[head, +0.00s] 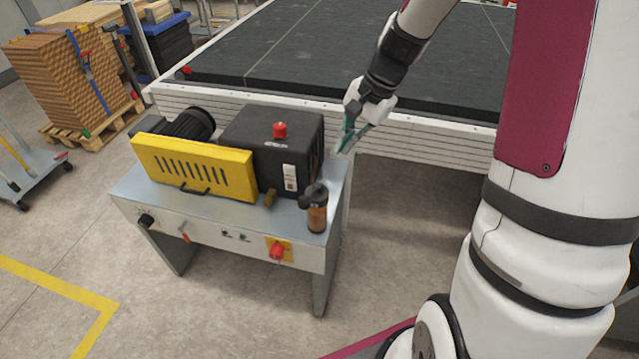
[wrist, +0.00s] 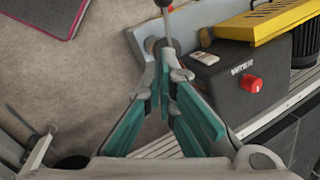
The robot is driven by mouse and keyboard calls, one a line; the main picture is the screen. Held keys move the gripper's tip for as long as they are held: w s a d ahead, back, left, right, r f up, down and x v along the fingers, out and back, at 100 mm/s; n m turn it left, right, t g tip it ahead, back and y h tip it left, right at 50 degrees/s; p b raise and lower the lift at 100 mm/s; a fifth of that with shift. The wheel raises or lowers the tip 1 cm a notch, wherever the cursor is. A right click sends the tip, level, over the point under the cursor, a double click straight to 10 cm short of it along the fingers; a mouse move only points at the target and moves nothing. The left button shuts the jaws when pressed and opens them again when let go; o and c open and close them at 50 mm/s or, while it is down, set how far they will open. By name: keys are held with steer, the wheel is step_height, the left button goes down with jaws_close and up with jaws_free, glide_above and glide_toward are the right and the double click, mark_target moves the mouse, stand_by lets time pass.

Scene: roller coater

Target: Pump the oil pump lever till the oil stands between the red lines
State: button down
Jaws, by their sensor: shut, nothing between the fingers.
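The oil pump (head: 317,213) stands at the right front corner of the grey machine table in the head view, with an amber body and a dark top. Its oil level and red lines are too small to make out. In the wrist view a thin metal lever (wrist: 169,32) with a dark and red knob rises beyond my fingertips; the lever does not show clearly in the head view. My gripper (head: 344,147) is behind and to the right of the pump, above the table's right edge. Its teal fingers (wrist: 165,78) are shut and empty, pointing toward the lever. Contact cannot be told.
A black box with a red button (head: 280,130) and a yellow guard (head: 195,168) stand left of the pump. A red switch (head: 277,251) is on the table's front panel. A large dark bed (head: 300,45) lies behind. Floor right of the table is clear.

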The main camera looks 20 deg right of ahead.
steer(key=p, duration=0.1)
glide_toward(311, 194)
steer(key=s+d, duration=0.1)
steer(key=shift+s+a+f+p, duration=0.25)
steer(key=shift+a+f+p, duration=0.1)
steer(key=shift+a+f, duration=0.45)
steer(key=shift+s+a+f+p, duration=0.3)
steer(key=shift+a+f, duration=0.35)
steer(key=shift+f, duration=0.2)
